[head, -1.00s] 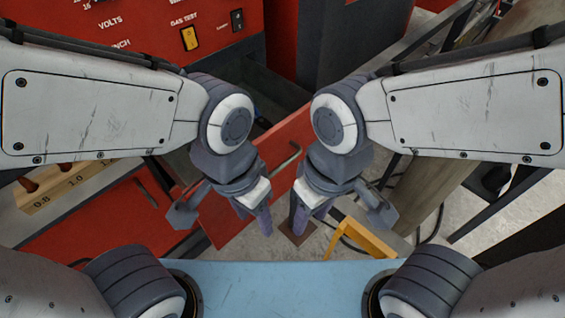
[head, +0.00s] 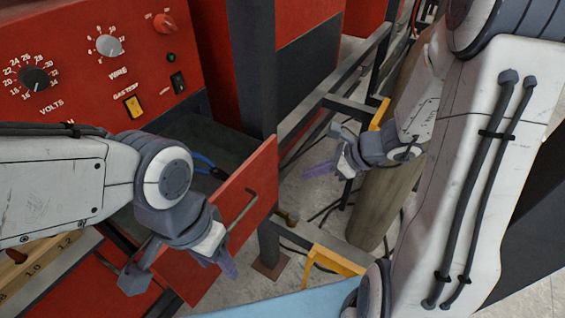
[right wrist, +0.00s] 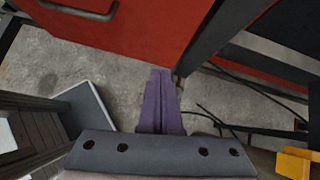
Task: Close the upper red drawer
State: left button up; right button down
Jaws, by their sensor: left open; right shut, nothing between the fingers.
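The upper red drawer (head: 258,182) stands pulled out in the head view, with a grey bar handle on its red front. Blue-handled pliers (head: 203,163) lie inside it. My left gripper (head: 182,274) is open and empty in front of the drawer, and its arm hides part of the front and the drawer's left side. I cannot tell if it touches the front. My right gripper (head: 318,170) is shut and empty, to the right of the drawer and apart from it. In the right wrist view, its purple fingers (right wrist: 160,102) are together below a red handled panel (right wrist: 130,28).
A red welder panel (head: 75,62) with knobs and switches stands above the drawer. A dark upright post (head: 254,70) is just behind the drawer's right side. A yellow bracket (head: 335,262), a grey cylinder (head: 378,205) and cables are at the right. A numbered wooden block (head: 40,260) lies at lower left.

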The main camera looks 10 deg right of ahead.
jog(key=w+d+m+t, duration=0.1)
jog(key=d+m, duration=0.1)
jog(key=d, duration=0.1)
send_near(276, 173)
notch_tip(276, 173, down, 3)
jog(key=w+a+p, duration=0.2)
jog(key=shift+a+f+h, duration=0.1)
jog(key=shift+a+h, duration=0.2)
jog(key=shift+a, duration=0.05)
jog(key=shift+w+a, duration=0.2)
jog(key=shift+a, duration=0.05)
jog(key=shift+w+a+f, duration=0.15)
jog(key=shift+w, duration=0.05)
